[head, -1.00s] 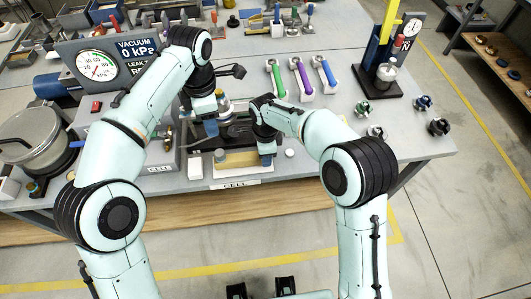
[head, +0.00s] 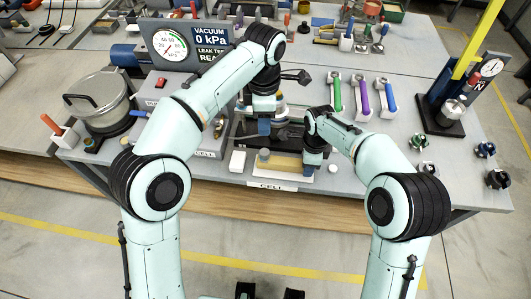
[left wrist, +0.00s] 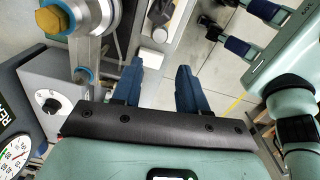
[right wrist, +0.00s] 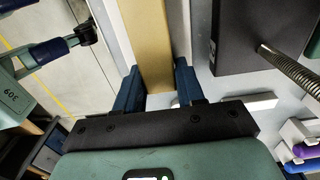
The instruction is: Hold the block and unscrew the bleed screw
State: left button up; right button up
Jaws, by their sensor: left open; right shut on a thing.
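A long tan block (head: 287,168) lies at the front of the bench by the CELL label. My right gripper (head: 313,168) is at its right end. In the right wrist view the fingers (right wrist: 157,92) are shut on either side of the tan block (right wrist: 151,40).
A white box (head: 237,161) stands left of the block. Several coloured-handle tools (head: 361,95) lie at right, with a yellow-post stand (head: 445,115) beyond. The front edge is close.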

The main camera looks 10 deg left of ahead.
pick_arm(q)
jog(key=shift+o, duration=0.8)
jog(key=m, duration=2.7)
send_over(264, 152)
notch_tip(264, 152, down, 5)
jog(key=shift+f, duration=3)
